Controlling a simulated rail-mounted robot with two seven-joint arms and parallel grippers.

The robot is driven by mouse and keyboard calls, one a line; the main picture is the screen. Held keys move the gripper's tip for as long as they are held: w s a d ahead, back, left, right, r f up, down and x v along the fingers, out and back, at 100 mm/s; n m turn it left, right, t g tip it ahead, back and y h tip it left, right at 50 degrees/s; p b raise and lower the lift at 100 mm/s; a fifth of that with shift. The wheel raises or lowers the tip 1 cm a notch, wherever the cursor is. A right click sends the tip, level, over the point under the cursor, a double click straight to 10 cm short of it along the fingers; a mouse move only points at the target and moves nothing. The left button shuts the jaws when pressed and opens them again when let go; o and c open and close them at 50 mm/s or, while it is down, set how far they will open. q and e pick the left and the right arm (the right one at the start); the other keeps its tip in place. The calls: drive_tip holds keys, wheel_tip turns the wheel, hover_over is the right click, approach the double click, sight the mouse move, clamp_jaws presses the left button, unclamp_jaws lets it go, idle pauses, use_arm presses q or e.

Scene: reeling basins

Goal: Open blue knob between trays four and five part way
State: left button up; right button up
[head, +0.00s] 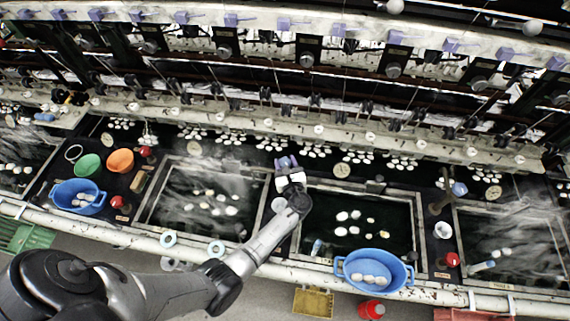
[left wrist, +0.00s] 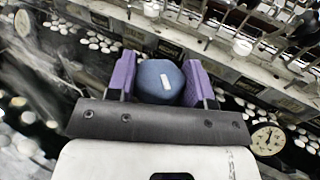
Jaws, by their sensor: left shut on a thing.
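My left gripper (head: 287,162) is over the divider between two sunken water trays, the left tray (head: 160,219) and the right tray (head: 414,227). In the left wrist view its purple fingers (left wrist: 161,70) are shut on the round blue knob (left wrist: 150,88), one on each side. The knob has a short white mark on its face, tilted slightly from upright. In the head view the gripper hides most of this knob. Another blue knob (head: 459,189) stands on the divider further right, untouched. My right gripper is in neither view.
White cocoons float in the trays. A blue tub (head: 350,273) with cocoons sits at the front edge, and another blue tub (head: 64,196) is at left beside green (head: 88,165) and orange bowls (head: 120,160). A dial gauge (left wrist: 267,139) and machine rail lie behind.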

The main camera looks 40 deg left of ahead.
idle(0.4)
use_arm(q)
drive_tip(key=o, duration=0.9)
drive_tip(key=shift+s+d, duration=0.2)
drive_tip(key=shift+d, duration=0.05)
drive_tip(key=shift+p+v, duration=1.35)
drive_tip(key=shift+v, duration=5.25)
drive_tip(key=shift+w+r, duration=0.1)
